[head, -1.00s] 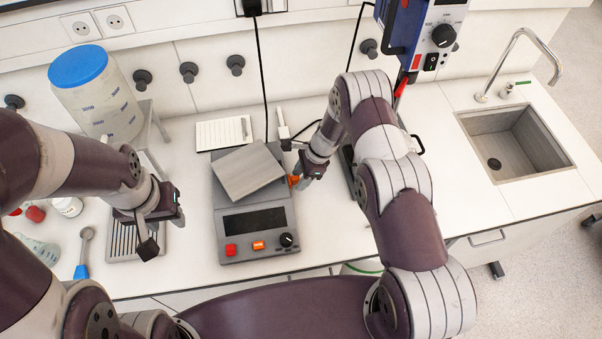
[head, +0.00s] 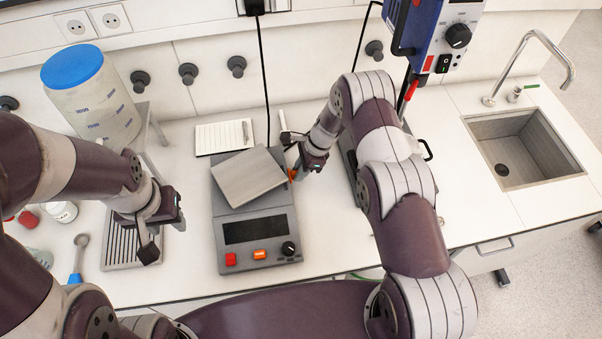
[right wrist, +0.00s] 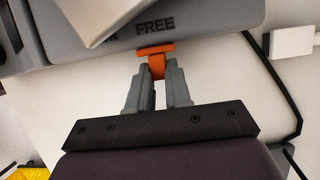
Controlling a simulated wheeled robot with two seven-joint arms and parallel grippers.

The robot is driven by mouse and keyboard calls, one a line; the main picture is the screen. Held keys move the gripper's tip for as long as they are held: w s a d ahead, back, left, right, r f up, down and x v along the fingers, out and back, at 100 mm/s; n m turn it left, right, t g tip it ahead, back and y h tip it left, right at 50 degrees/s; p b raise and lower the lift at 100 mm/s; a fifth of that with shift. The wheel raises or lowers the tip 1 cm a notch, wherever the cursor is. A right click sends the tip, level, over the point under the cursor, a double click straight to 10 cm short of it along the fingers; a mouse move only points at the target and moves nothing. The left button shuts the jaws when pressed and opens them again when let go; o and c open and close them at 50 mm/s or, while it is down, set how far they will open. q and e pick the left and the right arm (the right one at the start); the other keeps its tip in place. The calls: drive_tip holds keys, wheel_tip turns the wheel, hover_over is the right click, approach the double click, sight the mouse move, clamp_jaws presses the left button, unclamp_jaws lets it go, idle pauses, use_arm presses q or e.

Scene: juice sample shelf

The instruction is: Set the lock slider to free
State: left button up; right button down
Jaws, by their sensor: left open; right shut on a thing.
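The lock slider is a small orange tab on the right side of the grey balance (head: 270,206). In the right wrist view the slider (right wrist: 157,58) lies directly beside the word FREE (right wrist: 155,25); the end of the other label, a K, shows further left. My right gripper (head: 297,174) is shut on the slider, its two fingers (right wrist: 158,74) around the tab's stem. In the head view only a bit of orange (head: 292,174) shows at the fingers. My left gripper (head: 164,230) is open and empty above the slatted tray.
A tilted grey plate (head: 248,177) lies on the balance. A notepad (head: 222,137) lies behind it. A large blue-lidded container (head: 92,105) stands back left. A blue stand device (head: 425,40) is at the back right, with a sink (head: 520,150) beyond it.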

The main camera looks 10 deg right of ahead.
drive_tip(key=shift+w+r, duration=0.35)
drive_tip(key=shift+w, duration=0.05)
drive_tip(key=c, duration=1.2)
unclamp_jaws()
drive_tip(key=shift+o, duration=0.8)
drive_tip(key=shift+f, duration=0.15)
drive_tip(key=shift+s, duration=0.1)
drive_tip(key=shift+d+r, duration=0.2)
drive_tip(key=shift+r, duration=0.1)
drive_tip(key=b+v, duration=0.4)
drive_tip(key=v, duration=0.8)
